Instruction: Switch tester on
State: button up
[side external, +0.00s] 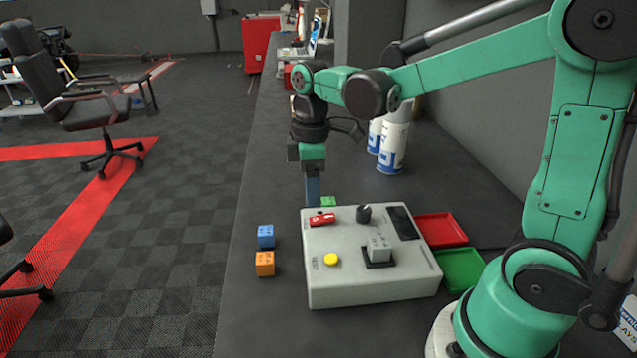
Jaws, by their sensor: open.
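The tester (345,282) is a light grey box on the dark bench. On its top are a red switch (322,220), a black knob (364,213), a dark display (403,223) and a yellow button (331,259). A grey block (379,248) sits in a black socket on the tester. My gripper (313,203) points down at the tester's far left edge, close behind the red switch in the picture. It is open with nothing visible in it. The fingertips are partly hidden, and I cannot tell whether they touch anything.
A green cube (328,202) lies behind the tester, near my gripper. Blue (266,236) and orange (265,263) cubes lie left of the tester. A red tray (441,229) and a green tray (459,268) stand right. White canisters (393,143) stand behind.

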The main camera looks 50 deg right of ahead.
aim_at(311, 220)
jog(key=shift+w+f, duration=0.1)
jog(key=shift+f, duration=2.8)
grip_shut()
